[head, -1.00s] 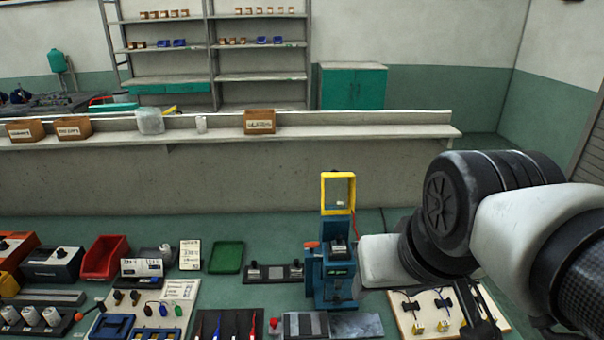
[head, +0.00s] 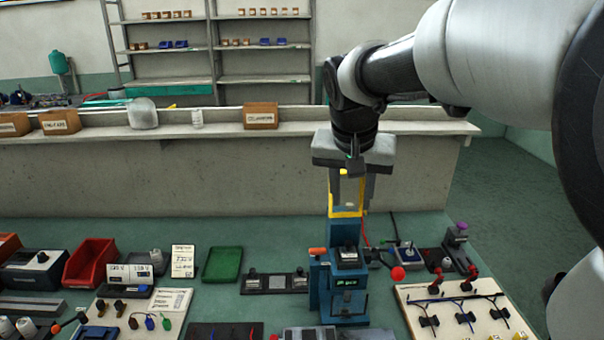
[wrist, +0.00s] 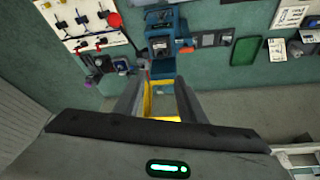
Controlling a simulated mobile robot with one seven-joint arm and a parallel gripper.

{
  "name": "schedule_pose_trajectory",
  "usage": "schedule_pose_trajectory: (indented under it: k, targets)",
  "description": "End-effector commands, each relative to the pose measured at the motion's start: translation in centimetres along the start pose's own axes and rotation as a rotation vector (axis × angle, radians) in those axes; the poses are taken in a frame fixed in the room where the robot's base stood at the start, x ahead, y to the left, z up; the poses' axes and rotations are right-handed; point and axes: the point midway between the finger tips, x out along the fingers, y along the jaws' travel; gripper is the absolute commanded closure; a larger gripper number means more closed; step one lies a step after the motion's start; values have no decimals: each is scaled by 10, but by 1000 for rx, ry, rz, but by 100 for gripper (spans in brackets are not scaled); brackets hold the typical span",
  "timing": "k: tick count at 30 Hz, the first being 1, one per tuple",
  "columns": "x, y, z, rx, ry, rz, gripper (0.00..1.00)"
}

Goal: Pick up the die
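No part is clearly recognisable as the die. A small dark block with a pale top (head: 347,257) sits on the blue press (head: 325,285), and I cannot tell if it is the die. The block also shows in the wrist view (wrist: 159,46). My gripper (head: 352,196) points down above the press, at its yellow guard frame (head: 346,212). Its fingers are apart with nothing held between them. In the wrist view, yellow parts of the guard show between and below the fingers (wrist: 160,84). The fingers hide part of the frame.
A pale board with red-handled parts (head: 470,310) lies right of the press. A dark fixture strip (head: 276,283), green tray (head: 222,264) and red bin (head: 90,262) lie to the left. A long wall ledge (head: 190,133) with boxes runs behind. Green surface is bare between wall and parts.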

Motion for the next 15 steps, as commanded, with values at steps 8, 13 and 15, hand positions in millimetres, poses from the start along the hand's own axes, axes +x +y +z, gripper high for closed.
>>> schedule_pose_trajectory:
  k: [8,13,15]
  targets:
    - [48,-1,0,3,-4,6,63]
    - [85,0,0,3,-4,7,63]
    - [98,0,0,4,-3,6,63]
